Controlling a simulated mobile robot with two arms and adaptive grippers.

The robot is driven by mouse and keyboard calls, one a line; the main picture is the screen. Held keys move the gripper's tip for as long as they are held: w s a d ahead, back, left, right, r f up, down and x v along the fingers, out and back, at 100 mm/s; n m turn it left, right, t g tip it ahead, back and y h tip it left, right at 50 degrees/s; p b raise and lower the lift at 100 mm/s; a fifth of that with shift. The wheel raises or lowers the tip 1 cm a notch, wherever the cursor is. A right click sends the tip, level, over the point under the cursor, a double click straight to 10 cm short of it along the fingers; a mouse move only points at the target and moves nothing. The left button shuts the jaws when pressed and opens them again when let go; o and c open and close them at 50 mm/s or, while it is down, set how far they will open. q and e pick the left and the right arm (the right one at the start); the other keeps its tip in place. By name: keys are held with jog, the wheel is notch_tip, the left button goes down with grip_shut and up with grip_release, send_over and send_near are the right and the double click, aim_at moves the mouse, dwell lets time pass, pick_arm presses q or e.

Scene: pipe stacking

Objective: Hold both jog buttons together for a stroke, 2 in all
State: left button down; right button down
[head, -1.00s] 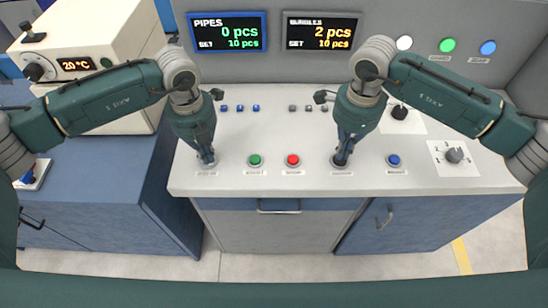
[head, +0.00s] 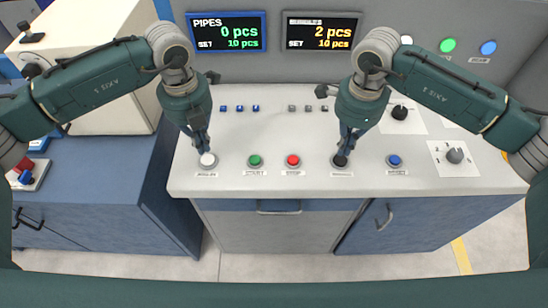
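A white button (head: 208,160) sits at the left end of the console's front row and shows fully. A black button (head: 339,160) sits further right in that row. Their labels are too small to read, so I cannot confirm which are the jog buttons. My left gripper (head: 203,147) points down just above the white button, fingers together and empty. My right gripper (head: 345,147) points down over the black button, fingers together; whether it touches is hard to tell. The bundles display (head: 320,31) reads 2 pcs, set 10.
Between them are a green start button (head: 255,160) and a red stop button (head: 293,160); a blue button (head: 394,160) is to the right. The pipes display (head: 226,31) reads 0 pcs. A rotary knob (head: 454,155) stands at the far right. A beige device (head: 95,60) stands left.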

pick_arm(q)
jog(key=shift+r, duration=2.5)
jog(key=shift+f, duration=0.1)
